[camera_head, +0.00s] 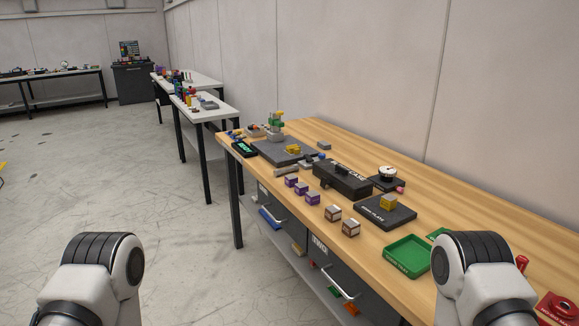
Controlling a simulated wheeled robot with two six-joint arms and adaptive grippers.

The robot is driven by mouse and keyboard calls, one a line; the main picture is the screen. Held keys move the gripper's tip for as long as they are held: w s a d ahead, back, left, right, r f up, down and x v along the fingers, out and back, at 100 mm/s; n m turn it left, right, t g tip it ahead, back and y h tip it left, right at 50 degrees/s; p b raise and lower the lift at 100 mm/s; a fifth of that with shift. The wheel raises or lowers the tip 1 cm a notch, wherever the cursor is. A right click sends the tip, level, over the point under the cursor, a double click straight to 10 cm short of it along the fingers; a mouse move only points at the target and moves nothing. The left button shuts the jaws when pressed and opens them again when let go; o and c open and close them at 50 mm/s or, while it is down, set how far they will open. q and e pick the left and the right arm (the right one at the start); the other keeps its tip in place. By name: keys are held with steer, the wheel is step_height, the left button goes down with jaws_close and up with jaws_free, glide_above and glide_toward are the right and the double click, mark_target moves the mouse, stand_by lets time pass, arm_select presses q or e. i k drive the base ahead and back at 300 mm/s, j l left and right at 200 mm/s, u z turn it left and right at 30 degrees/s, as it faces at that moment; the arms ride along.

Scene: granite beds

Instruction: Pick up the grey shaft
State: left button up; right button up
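A small grey elongated piece (286,170) lies on the wooden bench (420,187), in front of the dark granite plate (268,151); it looks like the grey shaft, but it is too small to be certain. Another small grey piece (324,146) lies farther back near the wall. Only rounded joints of my two arms show, at the lower left and lower right. Neither gripper is in the picture, and both are well apart from the grey pieces as far as I see.
A black case (342,180) stands mid-bench. Several purple-sided blocks (301,188) line the front edge. A dial gauge (387,173), a dark plate with a yellow block (388,203) and a green tray (406,257) sit to the right. Open floor (180,235) lies left of the bench.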

mark_target(277, 172)
steer(key=z, duration=0.35)
steer(key=i+j+z, duration=0.2)
steer(key=j+z, duration=0.2)
steer(key=i+j+z, duration=0.15)
steer(key=j+z, duration=0.15)
steer(key=z, duration=0.15)
steer(key=i+j+z, duration=0.1)
steer(key=j+z, duration=0.3)
